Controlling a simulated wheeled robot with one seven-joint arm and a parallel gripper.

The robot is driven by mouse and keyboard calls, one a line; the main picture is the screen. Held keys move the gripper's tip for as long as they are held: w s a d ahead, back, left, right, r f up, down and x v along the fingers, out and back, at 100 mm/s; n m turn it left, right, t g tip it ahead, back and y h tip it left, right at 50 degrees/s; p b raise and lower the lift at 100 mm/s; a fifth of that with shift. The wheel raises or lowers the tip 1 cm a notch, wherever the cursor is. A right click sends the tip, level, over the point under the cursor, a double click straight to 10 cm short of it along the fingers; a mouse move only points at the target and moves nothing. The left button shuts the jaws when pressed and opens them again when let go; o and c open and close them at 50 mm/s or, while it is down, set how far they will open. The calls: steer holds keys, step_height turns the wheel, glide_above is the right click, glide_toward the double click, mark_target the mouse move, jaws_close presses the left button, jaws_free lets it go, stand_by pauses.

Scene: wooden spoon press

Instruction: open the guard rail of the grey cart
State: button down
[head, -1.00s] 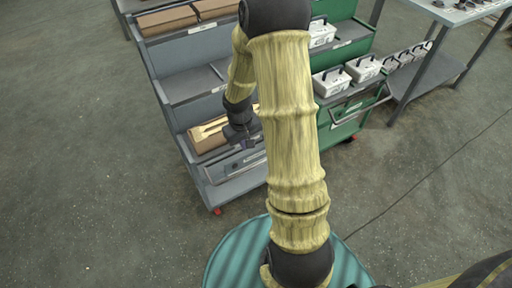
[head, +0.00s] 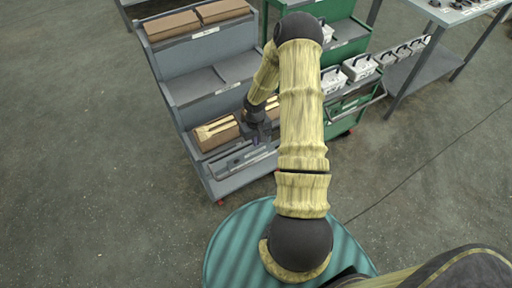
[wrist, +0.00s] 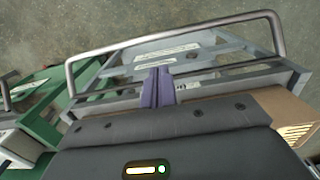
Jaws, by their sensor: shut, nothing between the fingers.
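The grey cart (head: 178,95) stands ahead with stepped shelves. Its guard rail (head: 224,167) is at the low front shelf, partly hidden by my arm. In the wrist view the guard rail (wrist: 172,37) is a bent metal bar looping across the top, apart from my fingers. My gripper (head: 257,138) is low at the cart's front, beside a brown box on the bottom shelf. In the wrist view my gripper (wrist: 157,88) is shut and empty, with purple fingers on the shelf side of the bar. Whether the fingers touch the cart is unclear.
Brown boxes (head: 171,26) sit on the top shelf, and another brown box (head: 215,132) on the bottom one. A green cart (head: 343,118) with white bins stands close at the right. A table (head: 455,14) is at upper right. Floor at left is clear.

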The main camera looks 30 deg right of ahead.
step_height(320, 180, down, 10)
steer(key=b, duration=0.1)
steer(key=shift+s+r, duration=0.15)
steer(key=shift+r, duration=0.1)
steer(key=shift+r, duration=0.1)
stand_by(0.3)
